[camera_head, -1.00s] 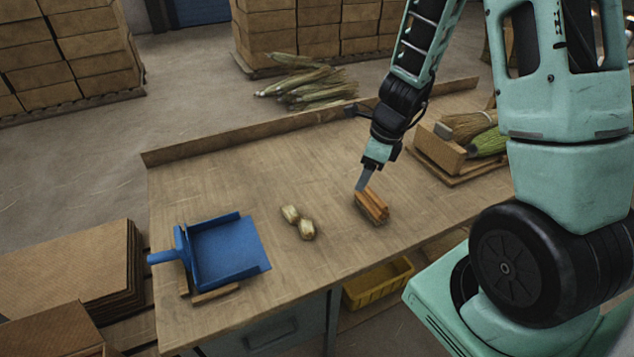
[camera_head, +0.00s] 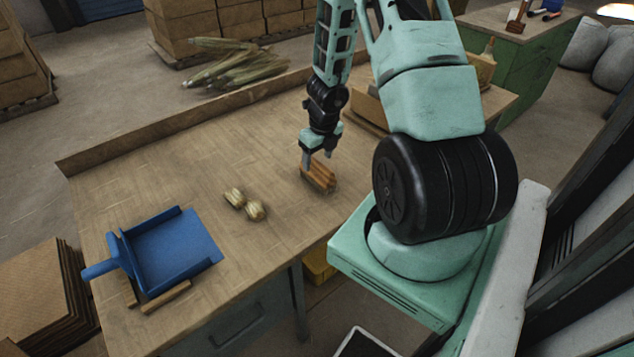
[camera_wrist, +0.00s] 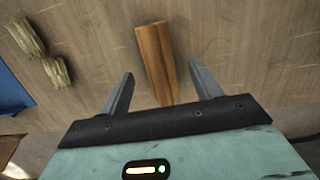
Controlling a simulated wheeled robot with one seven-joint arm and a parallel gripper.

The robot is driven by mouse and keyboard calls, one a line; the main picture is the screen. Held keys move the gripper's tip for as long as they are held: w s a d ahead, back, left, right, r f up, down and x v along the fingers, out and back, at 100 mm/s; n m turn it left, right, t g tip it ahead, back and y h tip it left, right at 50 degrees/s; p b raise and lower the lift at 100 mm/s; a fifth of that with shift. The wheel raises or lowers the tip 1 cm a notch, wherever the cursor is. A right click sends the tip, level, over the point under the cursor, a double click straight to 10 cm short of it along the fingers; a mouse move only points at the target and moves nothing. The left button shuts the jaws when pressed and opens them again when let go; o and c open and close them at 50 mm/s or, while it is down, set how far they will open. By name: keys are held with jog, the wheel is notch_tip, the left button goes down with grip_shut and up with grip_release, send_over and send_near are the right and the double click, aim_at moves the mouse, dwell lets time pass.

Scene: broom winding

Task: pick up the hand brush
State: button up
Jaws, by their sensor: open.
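The hand brush (camera_head: 318,175) lies on the wooden workbench, seen as an orange-brown wooden block. In the wrist view its long wooden back (camera_wrist: 156,62) runs away from my gripper, its near end between the two fingers. My gripper (camera_head: 320,164) is over the brush at the bench, its fingers apart. The wrist view shows the open fingers (camera_wrist: 156,88) one on each side of the brush, with a gap on both sides. The brush's bristles are hidden.
A blue dustpan (camera_head: 172,250) rests on small wooden strips at the bench's left. Two small straw bundles (camera_head: 245,205) lie between it and the brush. A raised wooden edge (camera_head: 190,115) runs along the bench's far side. Bare bench surface surrounds the brush.

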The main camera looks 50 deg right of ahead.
aim_at(317, 171)
notch_tip(317, 171, down, 5)
jog(key=b, duration=0.3)
jog(key=shift+a+f, duration=0.1)
jog(key=shift+f, duration=0.1)
jog(key=shift+w+f, duration=0.15)
jog(key=shift+f, duration=0.15)
jog(key=c, duration=1.1)
